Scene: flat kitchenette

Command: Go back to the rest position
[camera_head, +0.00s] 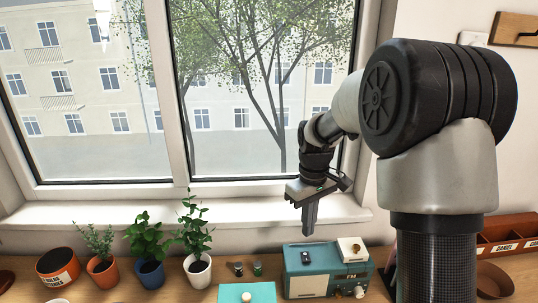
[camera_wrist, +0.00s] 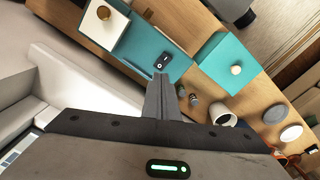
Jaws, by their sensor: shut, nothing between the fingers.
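My gripper (camera_head: 308,222) hangs in front of the window, above the teal radio (camera_head: 327,275) on the wooden counter, pointing down. Its fingers are together and hold nothing. In the wrist view the shut fingers (camera_wrist: 162,80) point toward the radio's top, where a small black object (camera_wrist: 162,61) lies. The fingers appear apart from everything below.
Three potted plants, one in a white pot (camera_head: 198,272), and an orange-black bowl (camera_head: 58,266) line the counter's left. A teal box (camera_head: 235,292) with a pale knob sits left of the radio. A red-brown divided tray (camera_head: 505,235) stands right. The window (camera_head: 240,90) is behind.

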